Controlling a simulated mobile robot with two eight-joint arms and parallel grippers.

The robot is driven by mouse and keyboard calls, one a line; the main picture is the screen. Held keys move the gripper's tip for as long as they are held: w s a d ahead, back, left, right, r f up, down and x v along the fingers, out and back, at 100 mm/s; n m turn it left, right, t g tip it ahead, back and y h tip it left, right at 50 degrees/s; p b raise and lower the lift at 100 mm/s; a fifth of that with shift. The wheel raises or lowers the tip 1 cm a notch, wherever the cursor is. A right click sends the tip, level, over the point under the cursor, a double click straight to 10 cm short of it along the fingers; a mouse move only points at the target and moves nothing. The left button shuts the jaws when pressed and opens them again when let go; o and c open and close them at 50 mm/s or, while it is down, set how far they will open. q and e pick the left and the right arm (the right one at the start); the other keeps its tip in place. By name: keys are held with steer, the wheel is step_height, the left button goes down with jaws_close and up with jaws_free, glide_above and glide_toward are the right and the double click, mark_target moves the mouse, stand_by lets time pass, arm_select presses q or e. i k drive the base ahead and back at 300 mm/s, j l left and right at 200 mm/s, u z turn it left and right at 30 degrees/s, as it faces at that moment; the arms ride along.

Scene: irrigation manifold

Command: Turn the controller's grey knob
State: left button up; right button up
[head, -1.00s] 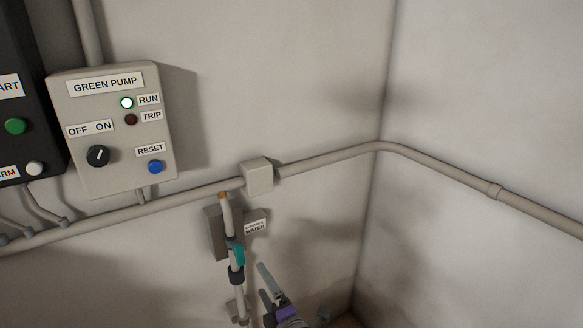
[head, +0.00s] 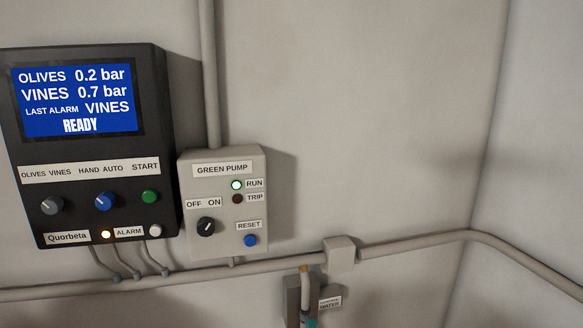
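The black controller (head: 168,215) hangs on the wall at the left of the head view. Its blue screen (head: 75,97) reads OLIVES 0.2 bar, VINES 0.7 bar, LAST ALARM VINES, READY. The grey knob (head: 52,205) is at its lower left, under the OLIVES VINES label; its exact pointing direction is hard to tell. To its right are a blue knob (head: 104,201) under HAND AUTO and a green START button (head: 149,197). Neither gripper shows now.
A grey GREEN PUMP box (head: 223,252) hangs just right of the controller, with its RUN lamp (head: 237,185) lit, a black OFF/ON knob (head: 206,227) and a blue RESET button (head: 250,240). A conduit (head: 412,246) with a junction box (head: 339,254) runs along the wall below.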

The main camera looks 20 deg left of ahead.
mark_target(52, 205)
steer(key=u, duration=1.85)
